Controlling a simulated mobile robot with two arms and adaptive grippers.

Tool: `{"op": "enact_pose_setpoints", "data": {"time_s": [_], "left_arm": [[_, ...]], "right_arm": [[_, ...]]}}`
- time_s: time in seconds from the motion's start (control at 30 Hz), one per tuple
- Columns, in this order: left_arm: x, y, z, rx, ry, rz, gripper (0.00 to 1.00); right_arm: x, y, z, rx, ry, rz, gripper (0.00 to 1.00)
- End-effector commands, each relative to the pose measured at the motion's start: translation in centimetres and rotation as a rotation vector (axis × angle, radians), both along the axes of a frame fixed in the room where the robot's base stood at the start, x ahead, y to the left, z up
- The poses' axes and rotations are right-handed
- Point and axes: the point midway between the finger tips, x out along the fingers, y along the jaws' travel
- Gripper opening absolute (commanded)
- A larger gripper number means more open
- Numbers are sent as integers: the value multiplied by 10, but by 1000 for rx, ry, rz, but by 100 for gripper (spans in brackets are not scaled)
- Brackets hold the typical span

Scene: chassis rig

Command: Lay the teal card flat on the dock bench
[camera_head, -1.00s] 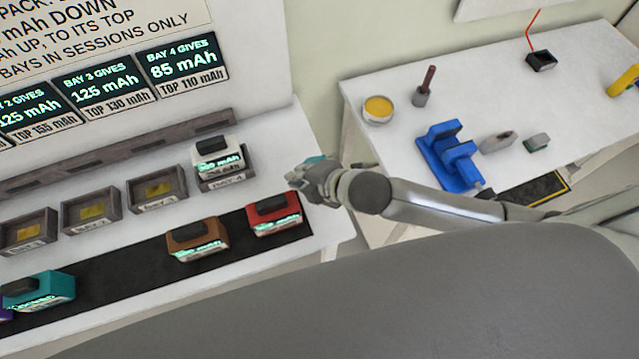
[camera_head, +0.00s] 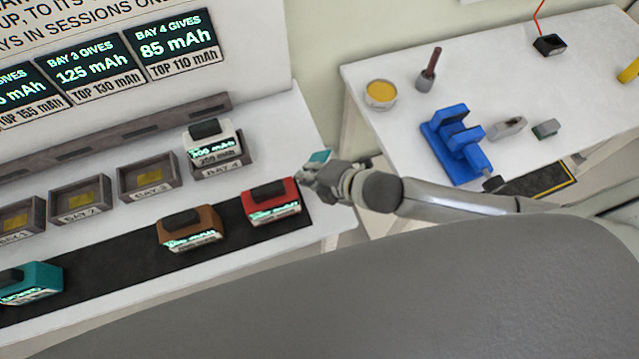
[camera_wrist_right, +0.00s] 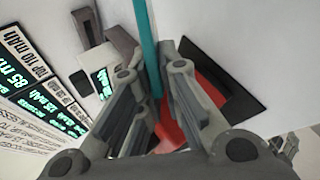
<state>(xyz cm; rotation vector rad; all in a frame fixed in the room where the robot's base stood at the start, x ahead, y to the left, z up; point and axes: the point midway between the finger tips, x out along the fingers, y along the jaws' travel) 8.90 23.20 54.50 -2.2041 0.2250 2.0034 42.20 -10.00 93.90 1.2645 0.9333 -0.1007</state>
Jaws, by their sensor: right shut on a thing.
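The teal card (camera_head: 321,157) shows as a small patch at my right gripper (camera_head: 312,174) in the head view. In the right wrist view the card (camera_wrist_right: 149,45) is a thin upright strip, seen edge-on, between the fingers of the gripper (camera_wrist_right: 155,92), which is shut on it. In the head view, card and gripper appear over the right end of the white dock bench (camera_head: 283,125), right of the red pack (camera_head: 272,202). The height above the bench cannot be told. My left gripper is not in view.
Bay trays line the bench; a white pack (camera_head: 212,142) sits at Bay 4. Brown (camera_head: 190,230) and teal (camera_head: 28,283) packs stand on a black mat (camera_head: 110,270). A second table (camera_head: 390,130) at right holds a blue fixture (camera_head: 455,145) and small tools.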

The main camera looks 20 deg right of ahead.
Motion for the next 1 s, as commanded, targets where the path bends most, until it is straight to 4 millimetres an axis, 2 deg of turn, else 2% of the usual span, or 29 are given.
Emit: {"op": "enact_pose_setpoints", "data": {"time_s": [0.03, 0.1, 0.33, 0.7, 0.73, 0.83, 1.0], "left_arm": [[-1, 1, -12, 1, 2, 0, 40], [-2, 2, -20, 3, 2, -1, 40], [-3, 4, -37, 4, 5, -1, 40], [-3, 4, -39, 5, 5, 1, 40], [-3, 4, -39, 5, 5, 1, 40], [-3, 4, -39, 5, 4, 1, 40], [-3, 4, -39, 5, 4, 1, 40]], "right_arm": [[0, 0, -12, 0, 0, 0, 0], [0, 0, -19, 0, 0, 0, 0], [0, 0, -43, -2, 1, -2, 0], [0, 0, -48, 1, 0, -2, 0], [0, 0, -48, 1, 0, -2, 8], [0, 0, -48, 1, 0, -2, 21], [0, 0, -48, 0, 0, -1, 21]]}}
